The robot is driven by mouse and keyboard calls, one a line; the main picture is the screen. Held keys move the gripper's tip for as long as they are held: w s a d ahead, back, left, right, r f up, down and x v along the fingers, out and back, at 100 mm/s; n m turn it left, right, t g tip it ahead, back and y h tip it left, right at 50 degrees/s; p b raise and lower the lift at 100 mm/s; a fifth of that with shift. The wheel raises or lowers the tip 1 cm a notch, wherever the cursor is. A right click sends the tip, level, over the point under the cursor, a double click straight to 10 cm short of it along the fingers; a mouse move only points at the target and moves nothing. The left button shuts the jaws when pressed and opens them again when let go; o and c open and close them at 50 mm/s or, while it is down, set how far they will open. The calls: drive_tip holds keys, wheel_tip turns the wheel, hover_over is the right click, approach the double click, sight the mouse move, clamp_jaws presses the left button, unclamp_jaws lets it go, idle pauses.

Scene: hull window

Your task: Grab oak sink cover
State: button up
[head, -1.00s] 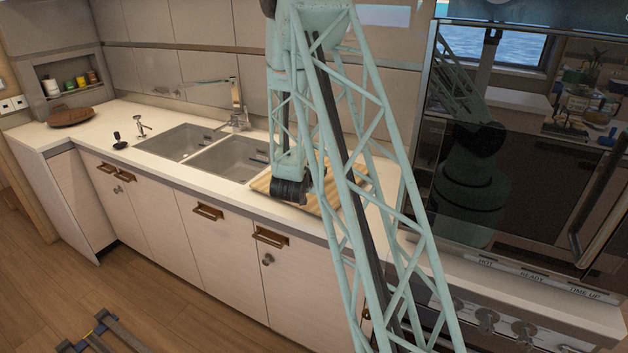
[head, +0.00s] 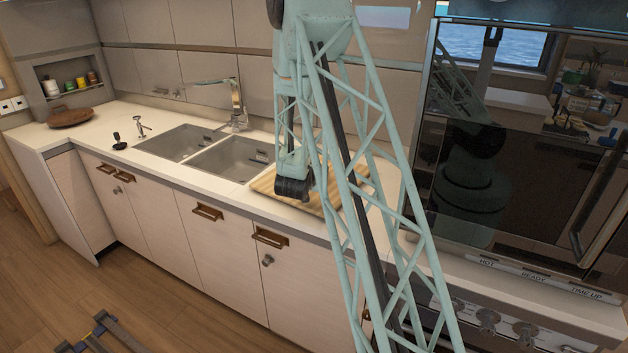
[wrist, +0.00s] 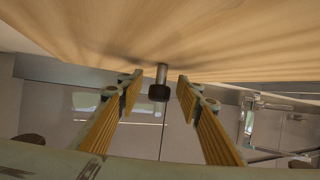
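The oak sink cover (head: 262,184) is a pale striped wooden board lying on the counter just right of the double sink. In the wrist view its underside-or-top face (wrist: 150,30) fills the upper part of the picture. A short metal knob with a dark end (wrist: 159,88) stands out from the wood. My gripper (wrist: 158,92) is open, one yellow-padded finger on each side of the knob, with gaps to both. In the head view my gripper (head: 293,189) is over the board, its fingers hard to make out. My lattice arm hides the board's middle.
The double sink (head: 228,158) with a tall faucet (head: 236,103) lies left of the board. A wall with panels stands behind. An oven (head: 520,180) stands to the right.

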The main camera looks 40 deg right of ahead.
clamp_jaws()
drive_tip(key=shift+r, duration=0.1)
drive_tip(key=shift+r, duration=0.15)
drive_tip(key=shift+r+p, duration=0.5)
drive_tip(key=shift+r, duration=1.15)
drive_tip(key=s+a, duration=0.3)
drive_tip(key=a, duration=0.1)
drive_tip(key=s+a+r, duration=0.1)
drive_tip(key=s+a, duration=0.2)
drive_tip(key=a, duration=0.1)
drive_tip(key=s+a+p, duration=0.1)
drive_tip(key=s+a, duration=0.2)
drive_tip(key=a, duration=0.1)
drive_tip(key=shift+s+a+r, duration=0.2)
drive_tip(key=shift+s+a, duration=0.05)
drive_tip(key=shift+a, duration=0.15)
